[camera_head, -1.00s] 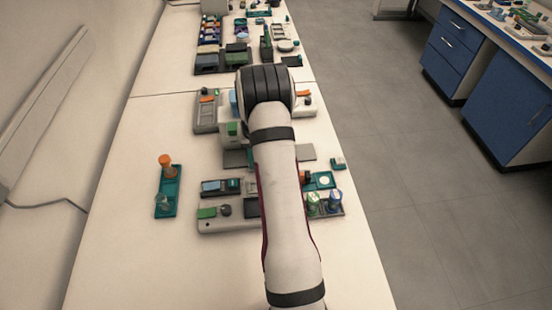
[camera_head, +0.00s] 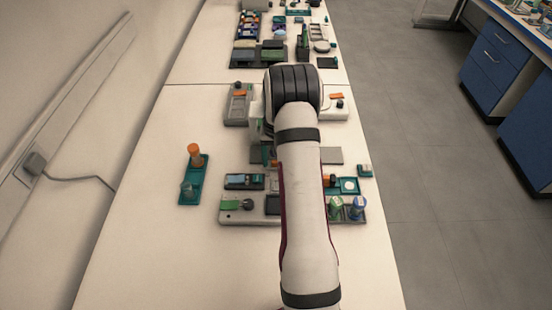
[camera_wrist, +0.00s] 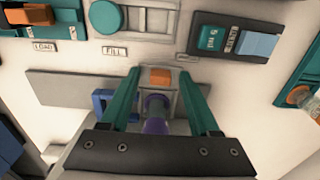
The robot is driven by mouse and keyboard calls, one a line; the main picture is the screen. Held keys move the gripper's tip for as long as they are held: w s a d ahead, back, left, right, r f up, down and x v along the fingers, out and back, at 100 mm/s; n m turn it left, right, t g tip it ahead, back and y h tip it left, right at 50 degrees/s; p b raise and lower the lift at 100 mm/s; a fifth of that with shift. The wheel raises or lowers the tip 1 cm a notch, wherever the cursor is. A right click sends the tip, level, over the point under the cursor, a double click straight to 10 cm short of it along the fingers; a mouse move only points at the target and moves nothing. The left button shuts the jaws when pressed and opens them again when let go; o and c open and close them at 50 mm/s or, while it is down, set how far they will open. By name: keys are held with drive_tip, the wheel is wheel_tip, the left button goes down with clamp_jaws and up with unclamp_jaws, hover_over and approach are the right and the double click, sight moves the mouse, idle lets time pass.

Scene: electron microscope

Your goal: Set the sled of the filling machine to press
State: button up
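In the wrist view, the filling machine (camera_wrist: 150,52) is a pale body with labels LOAD (camera_wrist: 44,46), FILL (camera_wrist: 114,51) and a third label (camera_wrist: 187,57) too small to read. Below the labels is a pale block with an orange top (camera_wrist: 160,77), which looks like the sled; I cannot be certain. A purple cylinder (camera_wrist: 155,115) shows just below it. My gripper (camera_wrist: 159,72) has its two teal fingers apart, one on each side of the block, with small gaps visible. Whether they touch it lower down cannot be told. In the head view my arm hides the gripper.
A grey plate (camera_wrist: 75,90) and a blue bracket (camera_wrist: 102,101) lie left of the fingers. A teal tray with an orange-capped bottle (camera_head: 195,155) stands left on the bench. A grey panel device (camera_head: 238,216) and two jars lie nearer. The bench's left front is clear.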

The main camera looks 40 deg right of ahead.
drive_tip(key=shift+r, duration=0.1)
wheel_tip(320, 180, up, 16)
drive_tip(key=shift+f, duration=0.2)
drive_tip(key=s+a+f+t+h, duration=0.1)
drive_tip(key=s+a+t+h, duration=0.2)
drive_tip(key=s+a, duration=0.2)
drive_tip(key=x, duration=1.6)
drive_tip(key=shift+w+d+r, duration=0.1)
drive_tip(key=shift+w+d, duration=0.2)
clamp_jaws()
